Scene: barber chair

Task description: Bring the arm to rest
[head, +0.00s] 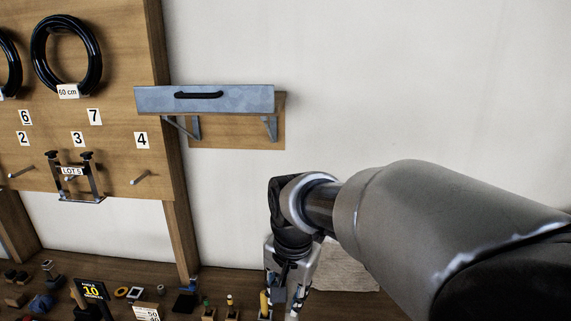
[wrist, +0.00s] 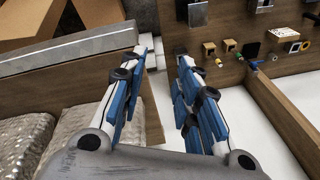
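My gripper (head: 283,300) hangs pointing down at the end of my arm, over the back of the wooden bench in the head view. In the wrist view my gripper (wrist: 164,62) has its two blue-padded fingers spread apart, with nothing between them. In the head view the fingertips are near the bottom edge, and their height over the bench is hard to tell.
The bench (head: 150,278) holds small parts and a "10" sign (head: 91,290). A grey drawer (head: 205,99) sits on a wall shelf above. A pegboard (head: 110,60) stands left. The wrist view shows bubble wrap (wrist: 22,140) and a cardboard box (wrist: 85,22).

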